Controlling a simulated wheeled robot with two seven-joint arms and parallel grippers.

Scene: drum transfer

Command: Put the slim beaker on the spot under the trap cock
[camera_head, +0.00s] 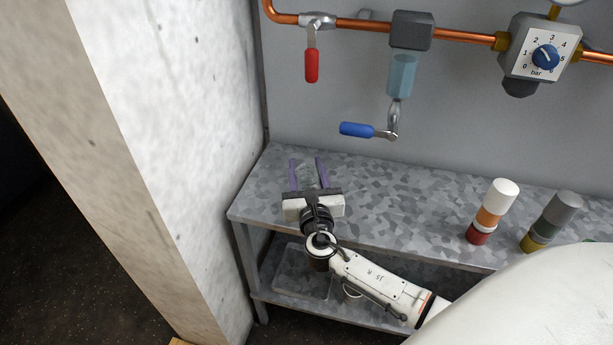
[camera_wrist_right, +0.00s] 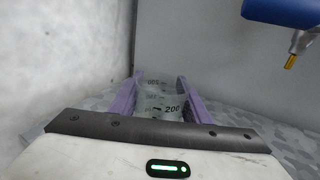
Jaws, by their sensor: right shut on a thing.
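A clear beaker (camera_head: 306,177) with dark volume marks stands between the purple fingers of my right gripper (camera_head: 308,168), which is shut on it. In the right wrist view the beaker (camera_wrist_right: 160,97) shows the mark 200 between the fingertips (camera_wrist_right: 160,93). I cannot tell whether it touches the shelf top. The trap cock (camera_head: 393,118), with a blue lever (camera_head: 356,130), hangs below the clear trap bowl (camera_head: 402,75), up and right of the beaker. Its blue lever also shows in the right wrist view (camera_wrist_right: 283,12). No marked spot shows under it. My left gripper is not in view.
The grey mottled shelf top (camera_head: 390,190) is clear right of my gripper. Two banded cylinders (camera_head: 492,212) (camera_head: 552,222) stand farther right. A pale wall (camera_head: 170,130) bounds the left. A copper pipe with a red-levered valve (camera_head: 312,60) and a pressure regulator (camera_head: 538,50) runs above.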

